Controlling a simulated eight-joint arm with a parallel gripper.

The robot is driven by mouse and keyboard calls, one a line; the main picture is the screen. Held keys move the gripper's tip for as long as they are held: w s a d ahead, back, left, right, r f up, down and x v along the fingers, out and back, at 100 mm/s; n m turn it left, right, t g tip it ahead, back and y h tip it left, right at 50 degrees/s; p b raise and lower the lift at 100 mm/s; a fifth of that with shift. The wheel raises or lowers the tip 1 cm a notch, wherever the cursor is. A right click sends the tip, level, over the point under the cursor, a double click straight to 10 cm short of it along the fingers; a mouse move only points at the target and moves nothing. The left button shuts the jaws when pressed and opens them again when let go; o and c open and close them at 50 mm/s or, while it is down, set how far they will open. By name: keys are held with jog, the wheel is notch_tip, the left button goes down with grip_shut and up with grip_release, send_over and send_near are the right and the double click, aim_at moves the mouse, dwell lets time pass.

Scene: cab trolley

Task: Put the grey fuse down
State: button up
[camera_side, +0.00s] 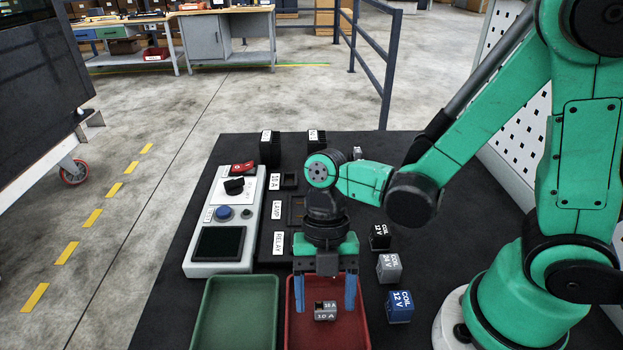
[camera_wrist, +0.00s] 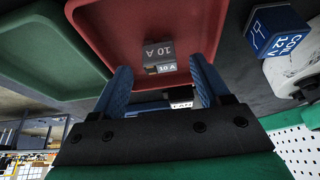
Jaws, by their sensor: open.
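The grey fuse (camera_side: 325,311), marked 10 A, sits in the red tray (camera_side: 361,337). In the wrist view the grey fuse (camera_wrist: 160,57) lies beyond my fingertips, inside the red tray (camera_wrist: 100,22). My gripper (camera_side: 324,300) is above the red tray with its blue fingers apart, one on each side of the fuse in the side view. In the wrist view my gripper (camera_wrist: 160,75) is open, with nothing held between the fingers.
A green tray (camera_side: 236,312) stands left of the red tray. A black, a grey and a blue coil block (camera_side: 399,307) stand to the right.

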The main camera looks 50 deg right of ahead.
jog(key=v, duration=1.1)
jog(key=w+d+m+t+h, duration=0.1)
jog(key=d+m+t, duration=0.2)
jog(key=m, duration=1)
jog(key=w+d+m+t+h, duration=0.2)
jog(key=d+m+t, duration=0.2)
jog(key=m, duration=1)
jog(key=t, duration=0.3)
jog(key=shift+w+d+r, duration=0.2)
jog(key=shift+d+r, duration=0.05)
jog(key=shift+r, duration=0.05)
